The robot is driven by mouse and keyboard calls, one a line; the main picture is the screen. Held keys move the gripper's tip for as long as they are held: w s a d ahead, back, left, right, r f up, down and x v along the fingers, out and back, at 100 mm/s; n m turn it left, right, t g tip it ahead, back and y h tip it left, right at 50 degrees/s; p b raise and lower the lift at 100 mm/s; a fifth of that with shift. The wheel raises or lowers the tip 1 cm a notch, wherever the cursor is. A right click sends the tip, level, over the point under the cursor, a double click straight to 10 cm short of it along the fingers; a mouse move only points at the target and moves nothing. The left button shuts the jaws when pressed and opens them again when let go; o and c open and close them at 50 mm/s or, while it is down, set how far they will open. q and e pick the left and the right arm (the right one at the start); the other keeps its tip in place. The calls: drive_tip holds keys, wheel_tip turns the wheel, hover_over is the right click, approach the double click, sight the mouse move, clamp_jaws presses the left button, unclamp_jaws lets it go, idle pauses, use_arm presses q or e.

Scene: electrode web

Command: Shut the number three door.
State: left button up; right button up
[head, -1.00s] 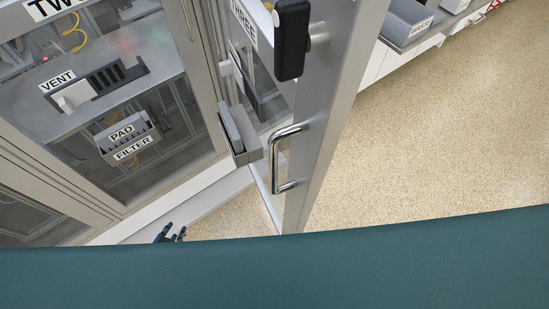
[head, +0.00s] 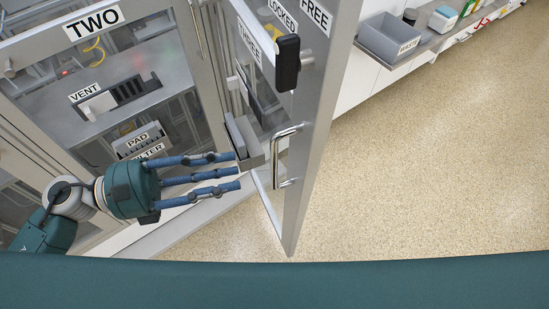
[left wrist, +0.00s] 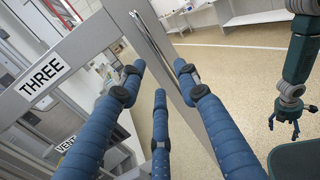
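The number three door (head: 313,120) stands open, swung out from the cabinet, with its bar handle (head: 274,158) on the near part. Its THREE label (head: 249,42) shows at the upper left. In the left wrist view the THREE label (left wrist: 42,78) is on the frame at left, and the bar handle (left wrist: 150,38) is beyond the fingers. My left gripper (head: 237,170) is open and empty, its blue fingers spread and pointing right, just left of the door. I cannot tell whether they touch it. My right gripper (left wrist: 284,124) hangs open and empty, seen in the left wrist view.
A black lock (head: 287,62) with LOCKED and FREE labels sits on the door. Door two (head: 190,70) is at left. The floor at right is clear.

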sight(274, 162)
use_arm(q)
drive_tip(key=p+x, duration=0.4)
drive_tip(key=x, duration=0.5)
drive_tip(key=shift+w+r, duration=0.1)
drive_tip(key=shift+d, duration=0.15)
drive_tip(key=shift+c, duration=0.2)
clamp_jaws()
